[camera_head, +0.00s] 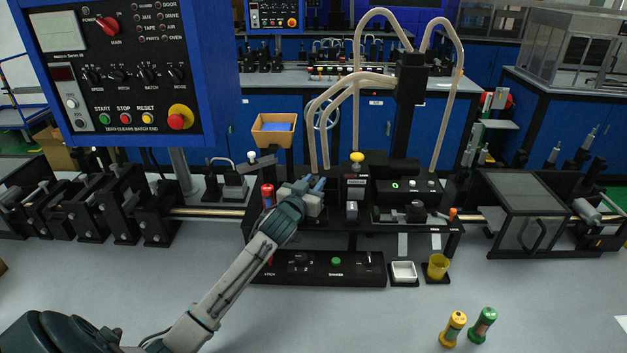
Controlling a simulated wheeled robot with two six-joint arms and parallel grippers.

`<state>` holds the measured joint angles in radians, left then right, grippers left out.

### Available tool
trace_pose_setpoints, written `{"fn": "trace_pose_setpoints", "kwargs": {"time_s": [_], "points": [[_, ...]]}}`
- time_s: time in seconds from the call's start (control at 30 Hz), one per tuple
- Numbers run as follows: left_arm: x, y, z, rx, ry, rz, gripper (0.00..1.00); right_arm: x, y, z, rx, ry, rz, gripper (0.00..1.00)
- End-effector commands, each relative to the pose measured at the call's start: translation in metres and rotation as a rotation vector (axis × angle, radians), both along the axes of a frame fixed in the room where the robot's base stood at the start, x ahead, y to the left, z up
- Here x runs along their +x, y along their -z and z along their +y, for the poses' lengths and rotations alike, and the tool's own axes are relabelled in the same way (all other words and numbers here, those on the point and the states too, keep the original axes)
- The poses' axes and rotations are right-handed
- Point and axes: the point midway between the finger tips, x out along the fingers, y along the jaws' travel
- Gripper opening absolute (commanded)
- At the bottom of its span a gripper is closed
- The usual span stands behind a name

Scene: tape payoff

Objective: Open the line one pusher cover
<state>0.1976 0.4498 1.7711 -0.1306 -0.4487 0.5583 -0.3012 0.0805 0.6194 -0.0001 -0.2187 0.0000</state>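My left gripper (313,188) reaches up from the lower left over the left part of the black machine fixture (340,244). Its bluish fingertips are small and crowded by dark parts, so I cannot tell whether they are apart or touch anything. A dark box-like cover (520,196) with a see-through front and a handle (540,236) stands on the line at the right, well away from this gripper. It looks shut. No readable label shows which cover is the line one pusher cover. My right gripper is not in view.
A red-topped part (267,195) stands beside my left gripper. Curved beige tubes (356,85) rise behind. A blue control panel (120,75) hangs at upper left. A white tray (404,271), a yellow cup (438,266) and two spools (453,329) (482,325) stand in front.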

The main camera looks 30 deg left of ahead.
Motion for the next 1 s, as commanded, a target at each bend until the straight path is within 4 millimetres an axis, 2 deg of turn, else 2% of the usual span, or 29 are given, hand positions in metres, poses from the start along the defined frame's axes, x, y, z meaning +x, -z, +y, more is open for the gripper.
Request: {"fn": "trace_pose_setpoints", "kwargs": {"time_s": [0.27,0.4,0.43,0.63,0.87,1.0], "points": [[0.002,0.001,0.000,0.000,0.000,0.001,0.26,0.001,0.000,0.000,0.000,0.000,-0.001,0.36],[0.002,0.001,0.000,0.000,0.000,0.001,0.03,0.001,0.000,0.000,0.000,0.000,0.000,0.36],[0.002,0.001,0.000,0.000,0.000,0.001,0.00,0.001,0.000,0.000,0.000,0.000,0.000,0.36],[0.002,0.000,-0.001,-0.001,0.000,0.000,0.00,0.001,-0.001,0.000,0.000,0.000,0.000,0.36],[0.014,0.000,-0.020,-0.005,0.001,-0.002,0.00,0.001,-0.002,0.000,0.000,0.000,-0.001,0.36],[0.015,0.001,-0.022,-0.001,0.000,0.000,0.00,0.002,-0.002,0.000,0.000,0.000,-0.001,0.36]]}}
